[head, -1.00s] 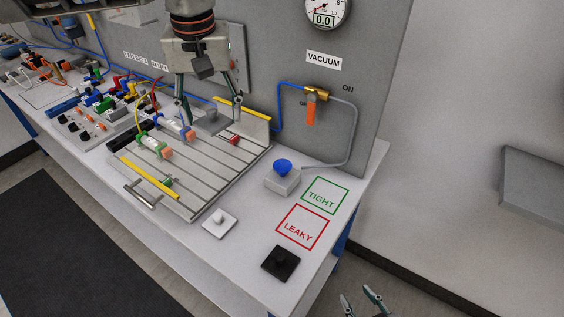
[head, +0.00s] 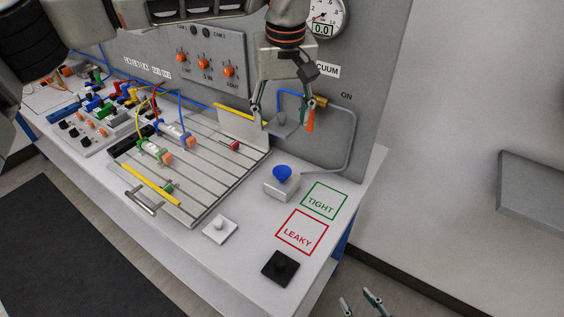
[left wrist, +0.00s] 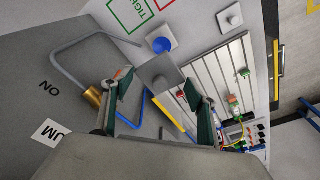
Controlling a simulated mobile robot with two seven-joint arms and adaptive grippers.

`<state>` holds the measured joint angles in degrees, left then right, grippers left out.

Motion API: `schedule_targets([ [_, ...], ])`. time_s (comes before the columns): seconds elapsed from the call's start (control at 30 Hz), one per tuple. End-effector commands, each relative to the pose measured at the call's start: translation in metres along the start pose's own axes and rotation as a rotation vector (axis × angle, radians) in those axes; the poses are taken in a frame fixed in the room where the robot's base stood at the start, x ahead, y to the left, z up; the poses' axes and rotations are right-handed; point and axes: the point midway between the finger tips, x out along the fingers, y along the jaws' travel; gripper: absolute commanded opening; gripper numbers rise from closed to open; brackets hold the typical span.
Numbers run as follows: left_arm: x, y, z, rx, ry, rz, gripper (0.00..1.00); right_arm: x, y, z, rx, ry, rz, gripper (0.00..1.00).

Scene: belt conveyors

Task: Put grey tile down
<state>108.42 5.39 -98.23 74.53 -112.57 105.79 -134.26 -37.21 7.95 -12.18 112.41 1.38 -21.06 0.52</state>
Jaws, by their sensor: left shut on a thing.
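The grey tile (head: 283,128) is held in my left gripper (head: 282,119), above the back of the bench near the wall panel. In the left wrist view the grey tile (left wrist: 160,76) sits between the two fingers (left wrist: 160,93), flat side towards the camera. The green TIGHT square (head: 324,201) and the red LEAKY square (head: 302,233) on the bench are bare. My right gripper (head: 361,302) is at the bottom edge, its fingers apart and empty, beyond the bench's front edge.
A blue button (head: 282,173) on a grey box stands in front of the held tile. A white knobbed tile (head: 219,228) and a black one (head: 281,268) lie on the bench. The slotted plate (head: 200,180) is at left. An orange valve lever (head: 310,120) is close to my left gripper.

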Motion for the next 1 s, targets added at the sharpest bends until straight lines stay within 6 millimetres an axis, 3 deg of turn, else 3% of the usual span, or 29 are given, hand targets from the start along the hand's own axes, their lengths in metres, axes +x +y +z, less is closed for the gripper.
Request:
schedule_targets([
  [0.1, 0.031, 0.0, 0.006, 0.001, -0.005, 0.0, 0.36, 0.0, 0.0, 0.001, 0.0, -0.001, 0.0, 0.4],
  [0.3, 0.07, 0.0, 0.012, 0.002, -0.003, 0.001, 0.36, 0.0, 0.0, 0.0, -0.001, -0.002, 0.0, 0.4],
  [0.57, 0.088, 0.0, 0.013, 0.0, 0.0, 0.001, 0.36, -0.001, 0.001, -0.001, -0.001, -0.001, 0.0, 0.4],
  [0.83, 0.123, 0.0, 0.019, 0.001, -0.002, 0.001, 0.36, -0.002, 0.001, -0.004, -0.001, 0.001, 0.001, 0.4],
  [1.0, 0.127, 0.0, 0.019, 0.001, 0.002, 0.001, 0.36, -0.002, 0.001, -0.005, -0.001, 0.003, 0.001, 0.4],
])
